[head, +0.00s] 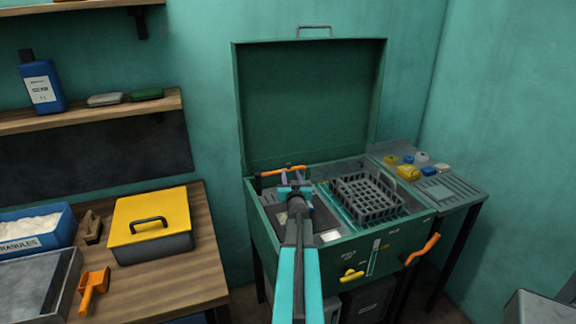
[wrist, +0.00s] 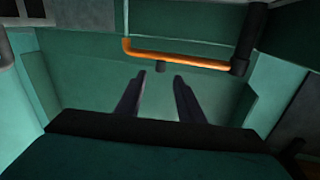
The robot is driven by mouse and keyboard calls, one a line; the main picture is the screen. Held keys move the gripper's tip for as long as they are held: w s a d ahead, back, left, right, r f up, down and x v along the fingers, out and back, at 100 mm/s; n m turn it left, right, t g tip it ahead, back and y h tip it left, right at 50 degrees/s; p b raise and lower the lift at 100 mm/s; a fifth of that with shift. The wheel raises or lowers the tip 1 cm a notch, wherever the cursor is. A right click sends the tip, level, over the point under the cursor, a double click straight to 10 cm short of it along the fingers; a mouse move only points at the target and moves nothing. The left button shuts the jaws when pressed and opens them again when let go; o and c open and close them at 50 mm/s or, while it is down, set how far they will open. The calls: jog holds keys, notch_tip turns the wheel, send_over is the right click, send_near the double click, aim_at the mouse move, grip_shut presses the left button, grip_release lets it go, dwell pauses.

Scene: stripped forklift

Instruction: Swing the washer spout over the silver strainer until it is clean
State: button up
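The green parts washer (head: 310,92) stands with its lid up. Its spout is an orange bar (head: 283,171) along the back left of the basin, with a dark post at one end. In the wrist view the orange spout (wrist: 180,58) crosses just beyond my fingertips, with a short dark nozzle below it. My gripper (head: 295,188) is over the left part of the basin; in the wrist view my gripper (wrist: 160,76) has its fingers apart with nothing between them. The spout looks close to the tips; contact cannot be told. I cannot make out the silver strainer; my arm covers part of the basin.
A grey basket (head: 368,197) sits in the right part of the basin. An orange crank handle (head: 423,249) and a yellow valve handle (head: 351,275) stick out in front. A yellow-lidded box (head: 150,222) stands on the left bench. Small coloured caps lie on the right side shelf (head: 448,190).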

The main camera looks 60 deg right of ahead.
aim_at(289, 166)
jog(key=shift+p+x, duration=1.1)
jog(key=shift+x, duration=3.2)
grip_shut()
